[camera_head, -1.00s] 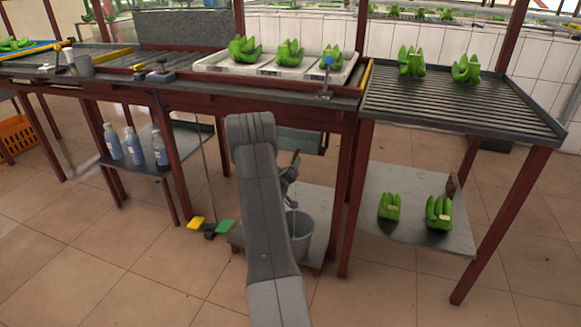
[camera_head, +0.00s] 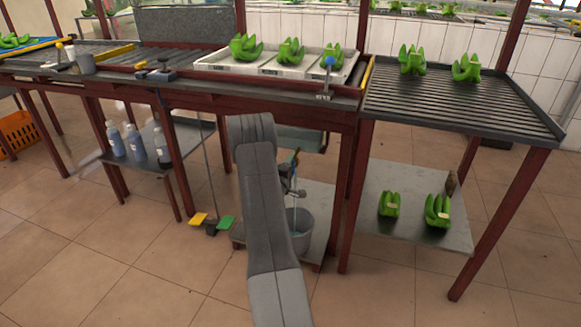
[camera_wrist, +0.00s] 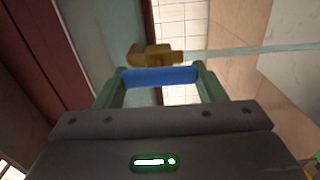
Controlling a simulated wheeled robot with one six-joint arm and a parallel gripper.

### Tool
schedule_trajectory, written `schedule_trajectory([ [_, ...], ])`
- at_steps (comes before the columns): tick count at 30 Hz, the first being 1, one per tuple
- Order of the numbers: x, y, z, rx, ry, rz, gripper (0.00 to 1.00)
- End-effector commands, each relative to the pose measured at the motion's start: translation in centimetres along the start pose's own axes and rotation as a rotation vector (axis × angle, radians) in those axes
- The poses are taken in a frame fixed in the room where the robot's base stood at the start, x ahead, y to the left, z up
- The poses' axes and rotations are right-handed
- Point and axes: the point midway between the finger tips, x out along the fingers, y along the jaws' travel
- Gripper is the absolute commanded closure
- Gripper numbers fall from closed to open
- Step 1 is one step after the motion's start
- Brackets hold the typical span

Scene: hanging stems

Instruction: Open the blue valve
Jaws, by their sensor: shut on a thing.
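The blue valve handle (camera_wrist: 160,76) lies level across the wrist view, between the two green fingers of my gripper (camera_wrist: 160,88). My gripper is shut on it. A brass spout (camera_wrist: 155,56) shows just beyond the handle. A pale stream of water (camera_wrist: 240,52) runs from the spout toward the right of the wrist view. In the head view my gripper (camera_head: 291,187) is under the long table, partly hidden by my arm. The blue handle cannot be made out there.
Red table legs (camera_head: 348,200) stand close on the right. A lower shelf (camera_head: 410,225) holds two banana bunches. Blue bottles (camera_head: 138,145) stand on a shelf at left.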

Motion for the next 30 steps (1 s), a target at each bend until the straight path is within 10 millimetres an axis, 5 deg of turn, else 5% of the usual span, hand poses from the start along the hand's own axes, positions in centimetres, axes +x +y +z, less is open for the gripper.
schedule_trajectory([
  [18, 0.01, -0.02, -0.10, -0.040, 0.002, 0.000, 0.59],
  [19, 0.01, -0.01, -0.10, -0.040, 0.002, 0.000, 0.31],
  [21, 0.01, -0.02, -0.10, -0.039, 0.002, 0.000, 0.17],
  [30, -0.06, -0.03, -0.04, -0.038, 0.001, 0.000, 0.15],
])
